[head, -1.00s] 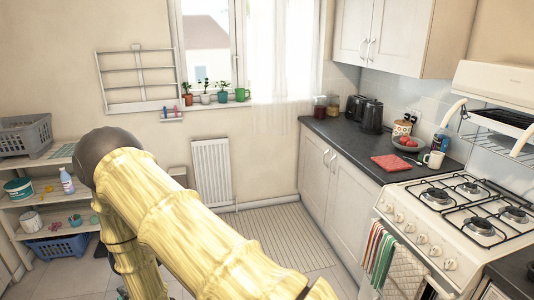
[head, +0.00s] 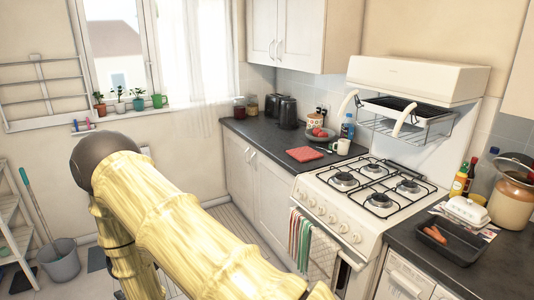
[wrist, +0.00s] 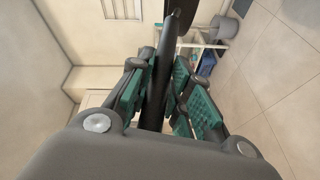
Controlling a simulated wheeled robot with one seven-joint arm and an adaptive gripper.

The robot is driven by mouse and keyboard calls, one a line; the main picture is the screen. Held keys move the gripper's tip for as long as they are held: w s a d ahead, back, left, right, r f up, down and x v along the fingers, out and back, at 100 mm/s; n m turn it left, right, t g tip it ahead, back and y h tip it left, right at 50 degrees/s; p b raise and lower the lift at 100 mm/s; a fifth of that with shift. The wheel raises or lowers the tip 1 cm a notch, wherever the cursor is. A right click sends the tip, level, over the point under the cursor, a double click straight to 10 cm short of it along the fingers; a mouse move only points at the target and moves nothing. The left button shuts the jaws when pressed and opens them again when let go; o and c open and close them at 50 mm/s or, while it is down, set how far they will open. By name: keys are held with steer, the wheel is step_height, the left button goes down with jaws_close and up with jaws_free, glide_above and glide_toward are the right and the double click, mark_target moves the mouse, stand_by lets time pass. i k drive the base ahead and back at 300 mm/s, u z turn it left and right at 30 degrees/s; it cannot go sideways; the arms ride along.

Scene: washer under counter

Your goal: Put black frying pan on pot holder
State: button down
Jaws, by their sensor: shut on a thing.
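My gripper (wrist: 163,85) is shut on a long black handle in the wrist view, held between its green pads. The handle belongs to the black frying pan (wrist: 168,45); a dark part of the pan shows at the top edge, and most of it is out of view. The pot holder is a flat red square (head: 305,154) on the dark counter left of the stove in the head view. It lies clear, with nothing on top. My gripper and the pan do not show in the head view, and they are well apart from the pot holder.
A bowl of red fruit (head: 320,134) and a white mug (head: 341,146) stand behind the pot holder. A black toaster (head: 273,105) and kettle (head: 288,112) are farther back. The gas stove (head: 365,195) is to the right. A grey bucket (head: 60,262) stands on the floor at left.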

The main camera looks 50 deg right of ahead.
mark_target(300, 159)
steer(key=z, duration=1.3)
